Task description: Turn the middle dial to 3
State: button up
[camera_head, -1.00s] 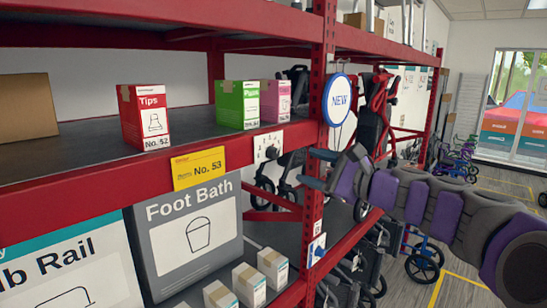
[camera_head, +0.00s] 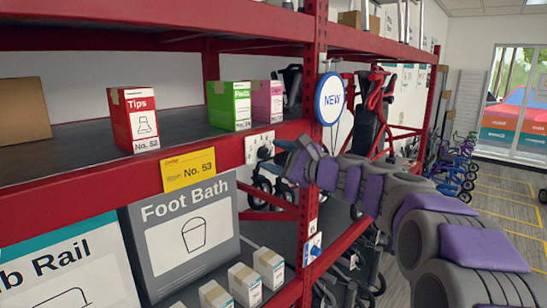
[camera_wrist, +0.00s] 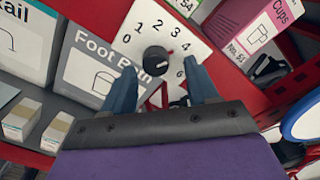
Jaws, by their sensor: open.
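A white dial plate (camera_wrist: 147,28) with black numbers from 0 to 6 fills the upper middle of the wrist view. A round black knob (camera_wrist: 157,61) sits on it; which number it points at is not clear. The same plate (camera_head: 252,144) is fixed to the red shelf beam in the head view, with its knob (camera_head: 265,152) near my gripper (camera_head: 282,157). In the wrist view my gripper (camera_wrist: 161,86) is open. Its blue-grey fingers lie either side of the knob's line, apart from it. The number 5 is largely hidden.
A red shelf upright (camera_head: 314,190) and a round NEW sign (camera_head: 330,98) stand close to my arm. A smaller plate with a blue part (camera_head: 312,248) is lower on the upright.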

jog(key=shift+s+d+r, duration=0.1)
jog(key=shift+s+d, duration=0.05)
jog(key=shift+d, duration=0.2)
jog(key=shift+c, duration=1.2)
jog(key=shift+s+a+r, duration=0.2)
jog(key=shift+s+a, duration=0.2)
jog(key=shift+a, duration=0.1)
grip_shut()
